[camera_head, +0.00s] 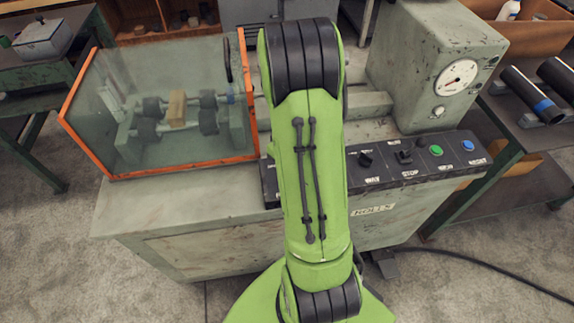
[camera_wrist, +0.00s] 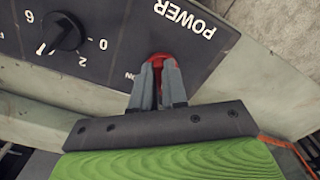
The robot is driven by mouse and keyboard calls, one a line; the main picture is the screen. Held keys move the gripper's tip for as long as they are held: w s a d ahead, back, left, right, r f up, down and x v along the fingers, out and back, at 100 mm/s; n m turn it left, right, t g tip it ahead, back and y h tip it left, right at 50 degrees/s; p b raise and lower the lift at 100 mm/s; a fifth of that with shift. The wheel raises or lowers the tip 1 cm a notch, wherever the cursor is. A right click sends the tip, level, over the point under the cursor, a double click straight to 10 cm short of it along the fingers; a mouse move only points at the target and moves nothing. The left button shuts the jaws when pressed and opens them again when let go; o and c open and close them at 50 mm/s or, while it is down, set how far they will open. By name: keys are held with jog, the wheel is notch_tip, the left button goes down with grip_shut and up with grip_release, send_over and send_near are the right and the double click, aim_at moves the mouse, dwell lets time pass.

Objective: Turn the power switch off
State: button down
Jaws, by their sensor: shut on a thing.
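The power switch (camera_wrist: 161,58) is red and shows in the wrist view, on a dark panel (camera_wrist: 110,40) beside the label "POWER". My gripper (camera_wrist: 160,72) has its two grey fingers closed around the red switch, which sticks out a little past the fingertips. The fingers hide most of the switch, so I cannot tell its position. In the head view my green arm covers the left part of the panel, and the switch and gripper are hidden behind it.
A black dial (camera_wrist: 62,33) with numbers sits left of the switch in the wrist view. In the head view, the panel carries black knobs, a green button (camera_head: 436,150) and a blue button (camera_head: 468,145). A clear guard with orange edges (camera_head: 160,105) stands left of my arm.

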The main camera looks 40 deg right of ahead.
jog(key=shift+d+n, duration=0.1)
jog(key=shift+n, duration=0.9)
jog(key=c, duration=1.2)
grip_release()
jog(key=shift+o, duration=0.2)
notch_tip(320, 180, up, 16)
jog(key=p, duration=0.4)
jog(key=shift+f, duration=0.15)
